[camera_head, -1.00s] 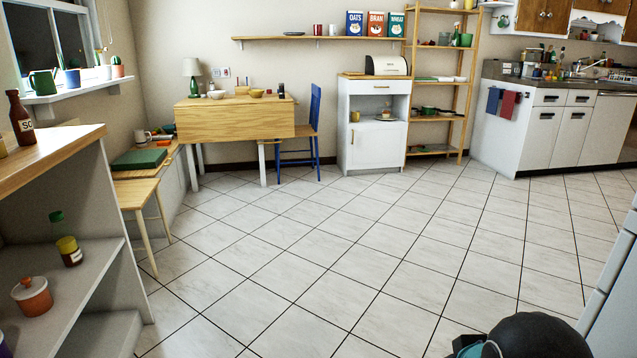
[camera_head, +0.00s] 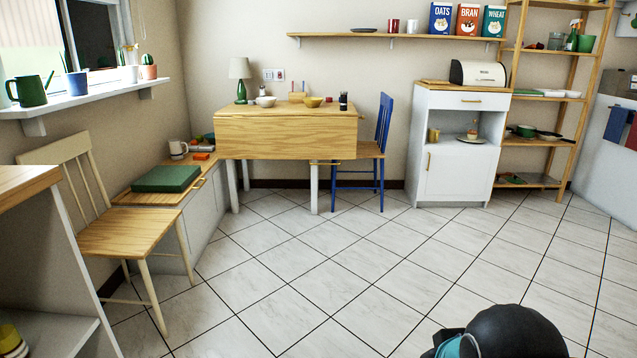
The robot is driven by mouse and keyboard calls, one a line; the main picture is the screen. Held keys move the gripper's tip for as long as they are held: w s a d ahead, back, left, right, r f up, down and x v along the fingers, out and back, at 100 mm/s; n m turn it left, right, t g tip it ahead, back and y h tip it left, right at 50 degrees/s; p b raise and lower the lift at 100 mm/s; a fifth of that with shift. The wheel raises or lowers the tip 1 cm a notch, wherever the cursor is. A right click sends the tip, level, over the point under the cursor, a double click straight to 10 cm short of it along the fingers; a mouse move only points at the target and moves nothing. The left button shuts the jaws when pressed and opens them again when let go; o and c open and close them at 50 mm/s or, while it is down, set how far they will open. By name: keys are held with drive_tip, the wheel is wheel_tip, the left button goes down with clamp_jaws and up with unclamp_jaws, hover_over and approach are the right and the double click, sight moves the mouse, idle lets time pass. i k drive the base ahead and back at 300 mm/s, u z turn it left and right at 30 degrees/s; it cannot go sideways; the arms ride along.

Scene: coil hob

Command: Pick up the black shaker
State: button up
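A small black shaker (camera_head: 343,101) stands upright on the right part of the wooden drop-leaf table (camera_head: 285,140) at the back wall. Part of my own arm, a black rounded piece with a teal patch, shows at the bottom right. The fingers of my gripper do not show, so its state is hidden. The shaker is far across the floor from me.
A blue chair (camera_head: 383,145) stands at the table's right end. A wooden chair (camera_head: 135,230) and a shelf unit (camera_head: 45,290) are on the left. A white cabinet (camera_head: 460,170) stands right of the table. The tiled floor (camera_head: 330,265) between is clear.

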sight(344, 102)
drive_tip(key=u, duration=0.05)
drive_tip(key=i, duration=2.5)
drive_tip(key=z, duration=0.1)
